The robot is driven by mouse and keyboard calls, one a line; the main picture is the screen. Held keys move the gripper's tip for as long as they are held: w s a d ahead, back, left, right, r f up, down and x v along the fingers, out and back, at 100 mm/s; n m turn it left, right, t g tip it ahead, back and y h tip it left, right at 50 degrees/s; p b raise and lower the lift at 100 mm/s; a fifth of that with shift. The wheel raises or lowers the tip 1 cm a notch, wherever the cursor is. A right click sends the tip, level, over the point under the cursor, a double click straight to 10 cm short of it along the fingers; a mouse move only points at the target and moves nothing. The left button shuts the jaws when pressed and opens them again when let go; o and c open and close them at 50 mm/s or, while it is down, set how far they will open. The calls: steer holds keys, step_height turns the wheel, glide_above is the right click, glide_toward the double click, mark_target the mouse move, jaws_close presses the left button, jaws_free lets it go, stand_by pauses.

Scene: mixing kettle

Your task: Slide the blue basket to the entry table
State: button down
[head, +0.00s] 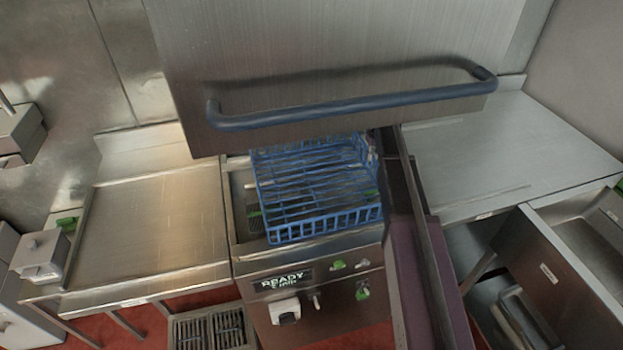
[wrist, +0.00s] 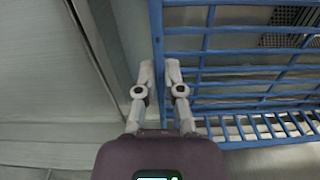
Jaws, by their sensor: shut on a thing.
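The blue wire basket (head: 315,185) sits in the open machine bay, below the raised metal hood (head: 330,60). It looks empty. In the wrist view, the basket (wrist: 240,54) fills the upper right. My gripper (wrist: 160,76) is shut on the basket's side wall, one finger on each side of it. In the head view, my dark arm hides most of the gripper at the basket's right side. One steel table (head: 155,235) adjoins the bay on the left and another (head: 500,150) on the right. I cannot tell which is the entry table.
The hood's blue handle (head: 350,105) hangs above the basket. The machine's front panel (head: 310,285) shows "READY". A sink unit (head: 580,260) stands at the right front. A small grey box (head: 40,255) stands at the far left. Both table tops beside the bay look clear.

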steer(key=shift+w+d, duration=1.3)
steer(key=shift+d, duration=2.65)
steer(key=shift+w+d, duration=1.35)
steer(key=shift+d, duration=2.65)
steer(key=shift+w+d, duration=1.3)
steer(key=shift+d, duration=2.65)
steer(key=shift+w+d, duration=0.45)
steer(key=shift+d, duration=1.05)
steer(key=shift+w+d, duration=0.5)
steer(key=shift+d, duration=0.95)
steer(key=shift+w+d, duration=0.45)
steer(key=shift+d, duration=1.05)
steer(key=shift+w+d, duration=0.9)
steer(key=shift+d, duration=1.85)
steer(key=shift+w+d, duration=0.9)
steer(key=shift+d, duration=1.9)
steer(key=shift+w+d, duration=0.9)
steer(key=shift+d, duration=1.85)
steer(key=c, duration=0.7)
jaws_free()
steer(key=o, duration=0.5)
